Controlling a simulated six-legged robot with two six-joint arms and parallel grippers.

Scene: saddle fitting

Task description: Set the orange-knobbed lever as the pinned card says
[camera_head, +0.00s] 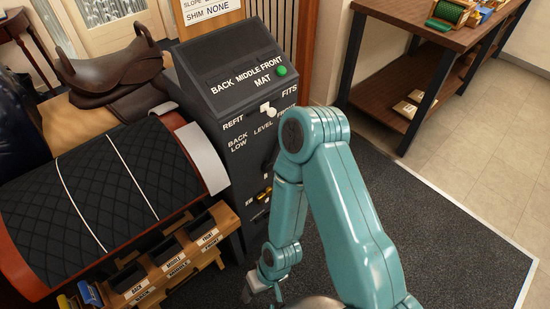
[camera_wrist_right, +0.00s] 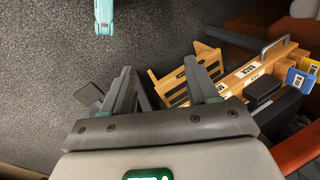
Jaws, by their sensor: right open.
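The pinned card (camera_head: 210,10) is cut off by the top edge in the head view; "SLOPE" and "SHIM NONE" show, but the slope value is unreadable. The dark cabinet (camera_head: 222,95) has a "BACK LOW / LEVEL" scale, its right part behind my right arm. A small orange-yellow piece (camera_head: 265,193) shows low on the cabinet's front; I cannot tell whether it is the lever's knob. My right gripper (camera_wrist_right: 158,72) is open and empty in the right wrist view, beside the wooden rack. It is low in front of the cabinet in the head view. My left gripper is out of view.
A green knob (camera_head: 281,70) and a white lever (camera_head: 268,110) are on the cabinet. A quilted black pad (camera_head: 95,185) and a brown saddle (camera_head: 110,72) are at left. The wooden rack (camera_head: 180,262) holds labelled dark blocks. A shelved bench (camera_head: 400,85) stands at right; floor between is clear.

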